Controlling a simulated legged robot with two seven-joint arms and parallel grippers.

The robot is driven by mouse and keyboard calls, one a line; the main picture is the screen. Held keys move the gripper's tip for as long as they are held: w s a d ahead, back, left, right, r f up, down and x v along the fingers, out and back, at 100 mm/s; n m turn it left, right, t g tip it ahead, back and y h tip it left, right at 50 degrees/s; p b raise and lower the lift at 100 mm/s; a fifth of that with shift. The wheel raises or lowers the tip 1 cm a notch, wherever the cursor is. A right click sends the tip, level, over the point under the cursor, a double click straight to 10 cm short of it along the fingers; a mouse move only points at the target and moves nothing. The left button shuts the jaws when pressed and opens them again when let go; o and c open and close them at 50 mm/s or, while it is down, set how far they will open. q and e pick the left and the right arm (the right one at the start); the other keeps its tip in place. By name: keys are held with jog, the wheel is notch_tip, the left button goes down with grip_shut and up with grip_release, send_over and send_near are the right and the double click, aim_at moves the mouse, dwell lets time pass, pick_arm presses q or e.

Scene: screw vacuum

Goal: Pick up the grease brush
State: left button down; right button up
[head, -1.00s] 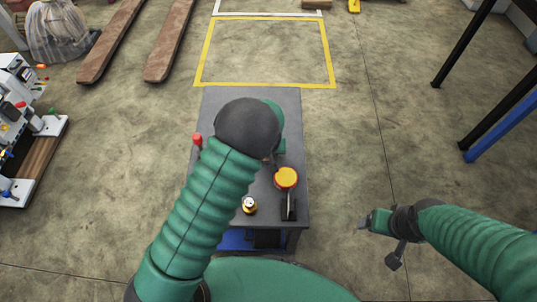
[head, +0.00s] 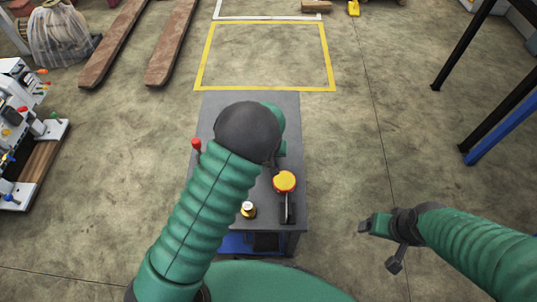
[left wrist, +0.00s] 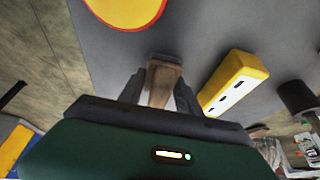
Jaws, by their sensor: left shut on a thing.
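In the left wrist view, my left gripper (left wrist: 164,72) is shut on a brown, wood-like piece (left wrist: 159,86), which looks like the grease brush's handle. Its bristles cannot be made out. In the head view, my left forearm and wrist cover most of the gripper and the brush, above the dark grey table (head: 288,108). My right gripper (head: 364,227) is off to the right of the table, over the floor, and holds nothing that I can see. Its jaw opening is too small to tell.
A round yellow-orange top (head: 285,182), a small brass-coloured item (head: 248,210) and a red-topped lever (head: 197,145) are at the table. The left wrist view shows a yellow slotted block (left wrist: 235,80) close beside the gripper.

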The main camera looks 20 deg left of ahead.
pick_arm(q)
notch_tip(320, 180, up, 3)
jog(key=shift+r+p, duration=0.15)
jog(key=shift+p, duration=0.65)
jog(key=s+a+p, duration=0.1)
jog(key=s+a, duration=0.1)
jog(key=s, duration=0.2)
jog(key=s+a+p, duration=0.1)
jog(key=s+a, duration=0.2)
jog(key=s, duration=0.2)
jog(key=s+a+r+p, duration=0.1)
jog(key=s+a, duration=0.1)
jog(key=s, duration=0.3)
jog(key=shift+s+a, duration=0.15)
jog(key=shift+a, duration=0.05)
jog(key=c, duration=1.3)
grip_release()
jog(key=shift+c, duration=0.2)
jog(key=c, duration=0.7)
